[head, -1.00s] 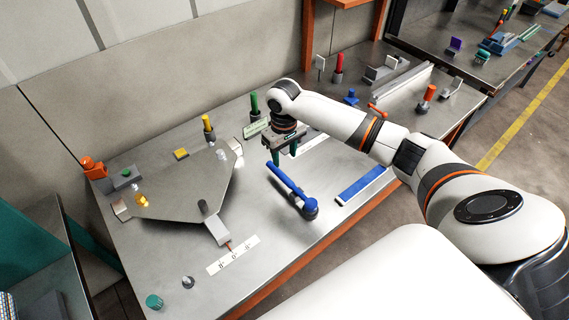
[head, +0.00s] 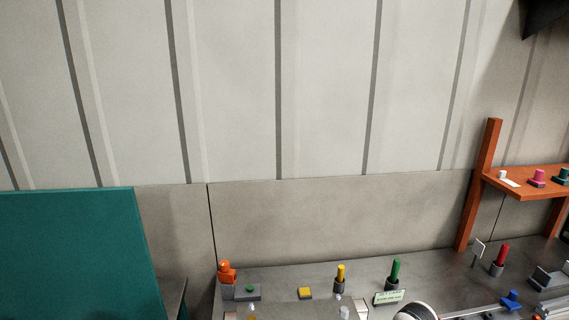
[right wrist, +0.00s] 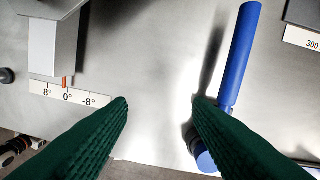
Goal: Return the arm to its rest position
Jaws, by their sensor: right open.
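My right gripper (right wrist: 160,101) is open in the right wrist view, its two green ridged fingers apart with only bare metal table between their tips. A blue lever (right wrist: 238,62) stands to the right of the fingers, and the right finger overlaps its lower part in the picture. In the head view only a white rounded piece of my right arm (head: 416,310) shows at the bottom edge. The right gripper itself is outside that view. My left gripper is in neither view.
A scale strip (right wrist: 68,96) lies left of the fingers. An orange shelf (head: 530,181) stands at right.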

